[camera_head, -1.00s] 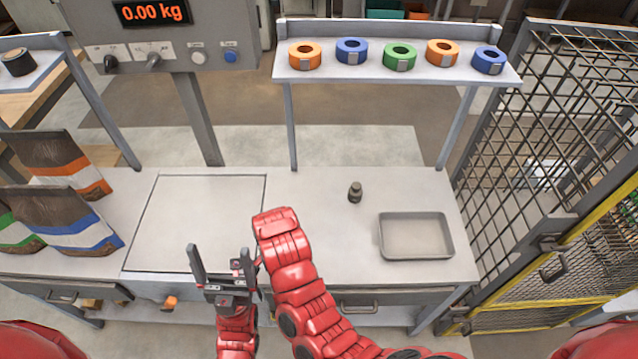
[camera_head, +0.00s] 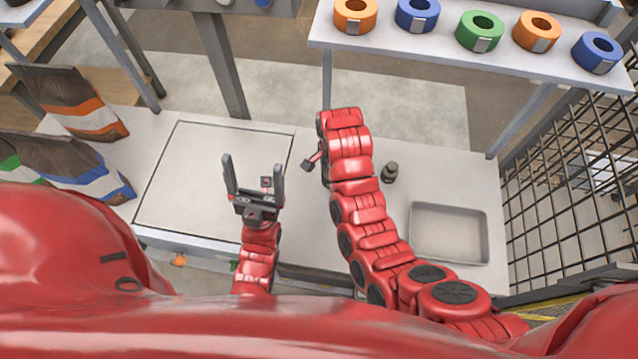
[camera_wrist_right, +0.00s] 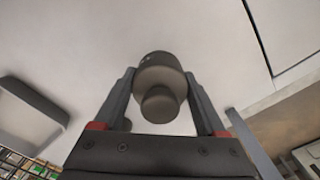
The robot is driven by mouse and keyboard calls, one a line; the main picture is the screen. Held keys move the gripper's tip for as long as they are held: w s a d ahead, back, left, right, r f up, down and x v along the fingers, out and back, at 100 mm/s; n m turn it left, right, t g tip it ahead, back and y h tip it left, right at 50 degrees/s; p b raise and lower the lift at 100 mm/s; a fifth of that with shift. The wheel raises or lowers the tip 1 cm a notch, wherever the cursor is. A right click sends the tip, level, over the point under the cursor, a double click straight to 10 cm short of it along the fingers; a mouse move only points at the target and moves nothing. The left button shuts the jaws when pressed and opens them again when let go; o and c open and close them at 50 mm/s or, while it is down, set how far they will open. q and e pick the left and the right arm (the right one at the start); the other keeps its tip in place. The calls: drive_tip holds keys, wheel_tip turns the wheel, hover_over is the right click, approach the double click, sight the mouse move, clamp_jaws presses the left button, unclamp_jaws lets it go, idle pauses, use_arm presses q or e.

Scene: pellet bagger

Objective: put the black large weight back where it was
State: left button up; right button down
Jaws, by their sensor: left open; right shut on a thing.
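A dark weight (camera_wrist_right: 160,78) with a round body and a narrower knob sits between the fingers of my right gripper (camera_wrist_right: 160,85) in the right wrist view. The gripper is shut on it. In the head view my right arm hides most of this gripper and the held weight. A second dark weight (camera_head: 390,172) stands upright on the table, just right of my right arm. My left gripper (camera_head: 253,168) is open and empty, fingers pointing up, in front of the square plate. I cannot tell the weights' relative sizes.
A shallow grey tray (camera_head: 448,260) lies at the table's right. A square plate (camera_head: 205,185) covers the left part and is clear. Bags (camera_head: 75,105) stand farther left. A shelf (camera_head: 440,52) with several coloured rolls crosses the back; a mesh fence (camera_head: 570,190) stands right.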

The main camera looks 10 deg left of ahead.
drive_tip(key=w+d, duration=0.1)
drive_tip(key=w+d+p, duration=0.1)
drive_tip(key=w, duration=0.1)
drive_tip(key=w+d, duration=0.1)
drive_tip(key=w, duration=0.1)
drive_tip(key=shift+w+d+p, duration=0.15)
drive_tip(key=shift+d+p, duration=0.2)
drive_tip(key=shift+w+d+f, duration=0.25)
drive_tip(key=shift+w+d, duration=0.1)
drive_tip(key=shift+w, duration=0.1)
drive_tip(key=shift+f+p, duration=0.85)
drive_tip(key=shift+f, duration=0.9)
drive_tip(key=shift+f, duration=0.15)
unclamp_jaws()
drive_tip(key=shift+s, duration=0.1)
